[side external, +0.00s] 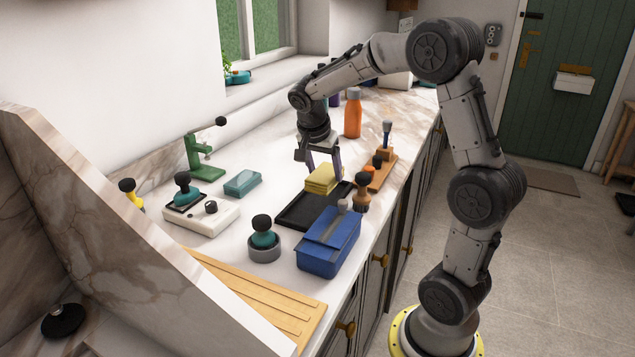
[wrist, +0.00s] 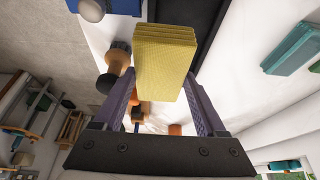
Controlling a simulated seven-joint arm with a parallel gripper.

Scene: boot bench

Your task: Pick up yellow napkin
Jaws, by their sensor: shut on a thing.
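The yellow napkin (side external: 322,179) is a folded, layered stack. My gripper (side external: 323,170) is shut on it, one finger on each side, above the far end of a black tray (side external: 300,208). In the side view I cannot tell how far the napkin is above the tray. In the wrist view the yellow napkin (wrist: 164,55) sits between the two purple-grey fingers of my gripper (wrist: 165,98), with part of the black tray behind it.
A blue box (side external: 328,243) stands in front of the tray. A wooden-handled brush (side external: 361,195) is close on the right. A teal block (side external: 242,183) and white scale-like device (side external: 201,215) lie left. An orange bottle (side external: 353,113) stands behind.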

